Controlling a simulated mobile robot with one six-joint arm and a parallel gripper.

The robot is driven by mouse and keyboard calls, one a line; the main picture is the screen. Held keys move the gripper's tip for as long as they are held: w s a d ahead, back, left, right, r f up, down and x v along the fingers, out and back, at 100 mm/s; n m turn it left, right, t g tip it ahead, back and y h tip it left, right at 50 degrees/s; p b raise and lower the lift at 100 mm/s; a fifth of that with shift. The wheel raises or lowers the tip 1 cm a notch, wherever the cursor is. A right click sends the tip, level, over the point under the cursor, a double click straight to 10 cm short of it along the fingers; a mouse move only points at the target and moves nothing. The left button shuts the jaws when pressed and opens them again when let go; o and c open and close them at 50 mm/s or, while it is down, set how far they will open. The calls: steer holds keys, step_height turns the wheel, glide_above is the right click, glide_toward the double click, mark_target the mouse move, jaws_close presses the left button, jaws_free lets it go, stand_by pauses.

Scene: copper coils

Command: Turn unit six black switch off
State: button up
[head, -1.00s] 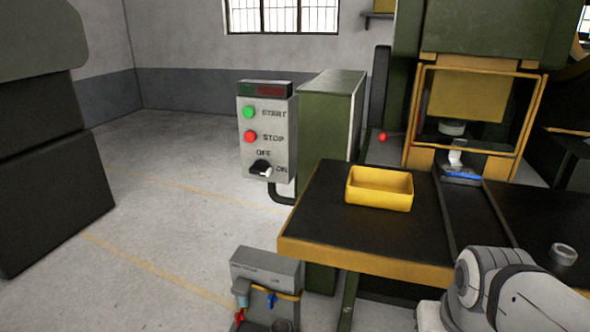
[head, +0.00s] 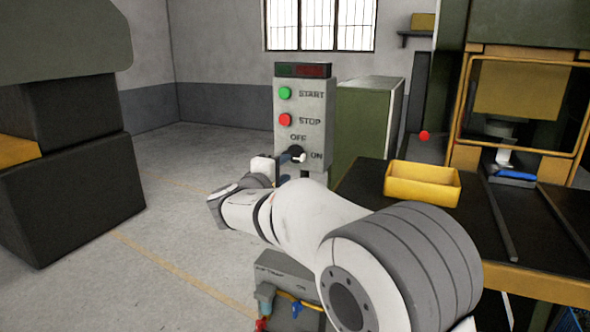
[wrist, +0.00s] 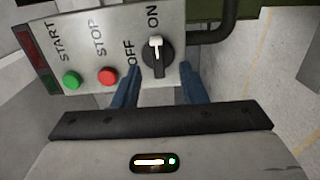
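The grey control panel (head: 316,118) carries a green START button, a red STOP button and a black rotary switch (head: 296,153) below them. The switch's white pointer is turned toward the ON label in the head view. In the wrist view the panel appears sideways, and the black switch (wrist: 158,58) again has its white pointer at ON. My gripper (wrist: 160,70) is open, its two dark blue fingers apart on either side of the switch's lower part. It holds nothing; I cannot tell whether either finger touches the knob. In the head view my arm partly hides the gripper.
A green cabinet (head: 362,125) stands beside the panel. A black table with a yellow tray (head: 422,184) is at the right, before a yellow-framed press (head: 525,105). A small grey box (head: 285,268) with valves sits low beneath my arm. Open floor (head: 175,225) lies to the left.

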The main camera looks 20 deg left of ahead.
mark_target(294, 156)
steer(key=w+p, duration=0.1)
steer(key=w, duration=0.6)
steer(key=shift+w+a, duration=0.3)
steer(key=shift+a, duration=0.05)
steer(key=shift+r, duration=0.1)
steer(key=shift+c, duration=0.6)
